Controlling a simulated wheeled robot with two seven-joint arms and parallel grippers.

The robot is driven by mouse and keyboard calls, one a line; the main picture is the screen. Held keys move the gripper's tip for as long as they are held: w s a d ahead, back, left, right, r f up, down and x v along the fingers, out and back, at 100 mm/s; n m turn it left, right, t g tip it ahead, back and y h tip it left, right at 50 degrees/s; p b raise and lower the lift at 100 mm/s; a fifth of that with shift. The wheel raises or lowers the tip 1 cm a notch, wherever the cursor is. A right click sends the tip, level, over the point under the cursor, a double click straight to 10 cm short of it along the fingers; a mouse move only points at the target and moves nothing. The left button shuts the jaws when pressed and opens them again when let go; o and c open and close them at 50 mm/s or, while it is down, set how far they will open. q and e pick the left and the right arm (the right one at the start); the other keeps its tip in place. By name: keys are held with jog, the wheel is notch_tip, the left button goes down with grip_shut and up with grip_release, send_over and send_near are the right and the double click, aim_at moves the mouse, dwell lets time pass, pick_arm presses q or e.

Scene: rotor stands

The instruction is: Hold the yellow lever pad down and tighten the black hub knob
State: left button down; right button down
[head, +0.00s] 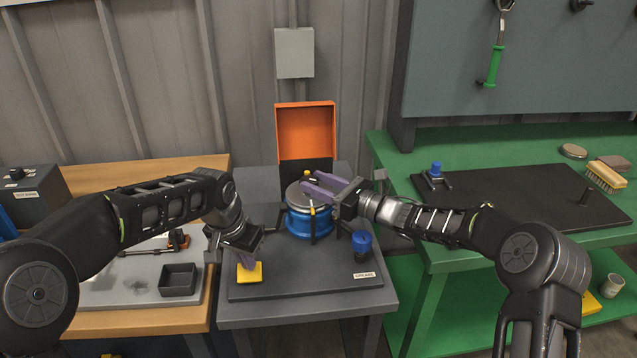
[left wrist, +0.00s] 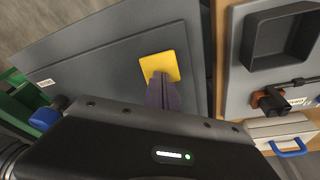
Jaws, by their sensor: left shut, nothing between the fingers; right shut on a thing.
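The yellow lever pad (head: 250,273) lies at the front left of the dark grey stand plate and also shows in the left wrist view (left wrist: 158,65). My left gripper (head: 248,262) is shut and empty, its purple fingertips pointing down at the pad; they overlap the pad's edge in the left wrist view (left wrist: 162,77). The blue rotor drum (head: 308,222) with a grey top stands at the plate's back. My right gripper (head: 311,186) reaches over the drum's top from the right, shut on what seems to be the black hub knob, mostly hidden by the fingers.
A blue-capped part (head: 361,242) stands on the plate right of the drum. An open orange box (head: 306,130) stands behind. A black tray (head: 178,279) is on the left bench. The green bench (head: 400,165) is at right. The plate's front middle is clear.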

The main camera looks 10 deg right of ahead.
jog(key=shift+s+a+r+m+t+h, duration=0.15)
jog(key=shift+a+m+t+h, duration=0.05)
jog(key=shift+m+t+h, duration=0.5)
jog(key=shift+s+a+r+m+t+h, duration=0.1)
jog(key=shift+a+m+t+h, duration=0.1)
jog(key=shift+m+t+h, duration=0.5)
jog(key=shift+h, duration=0.4)
jog(key=shift+d, duration=0.1)
jog(key=c, duration=0.8)
grip_release()
jog(key=shift+f, duration=0.2)
jog(key=v, duration=1.2)
jog(key=shift+s+f, duration=0.1)
jog(key=shift+f, duration=0.05)
